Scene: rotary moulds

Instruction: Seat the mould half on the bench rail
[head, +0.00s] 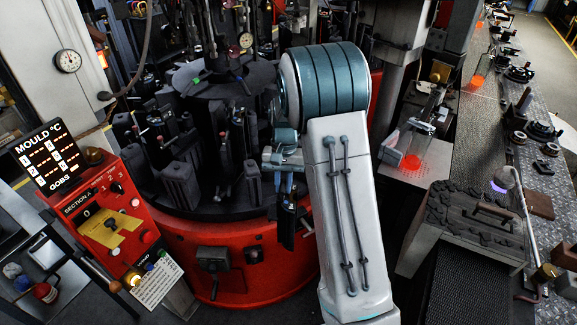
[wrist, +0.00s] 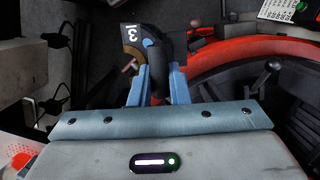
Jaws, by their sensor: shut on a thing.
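My gripper (wrist: 157,88) has its blue fingers shut on a dark mould half (wrist: 158,58) with a curved brownish inner face and a white number on its end. In the head view my gripper (head: 284,183) hangs beside the rotary machine, left of my arm, and the mould half (head: 287,224) shows as a dark upright block under it. The held piece is clear of the bench, above or beside the red machine base. The bench (head: 487,128) runs along the right, with dark parts on it; I cannot make out which part is the rail.
The round machine with a red base (head: 228,262) carries several dark mould blocks (head: 180,185). A red control panel (head: 105,225) stands at the left. A glowing orange piece (head: 411,162) sits on a plate at centre right. A grey box with dark crust (head: 470,222) stands at lower right.

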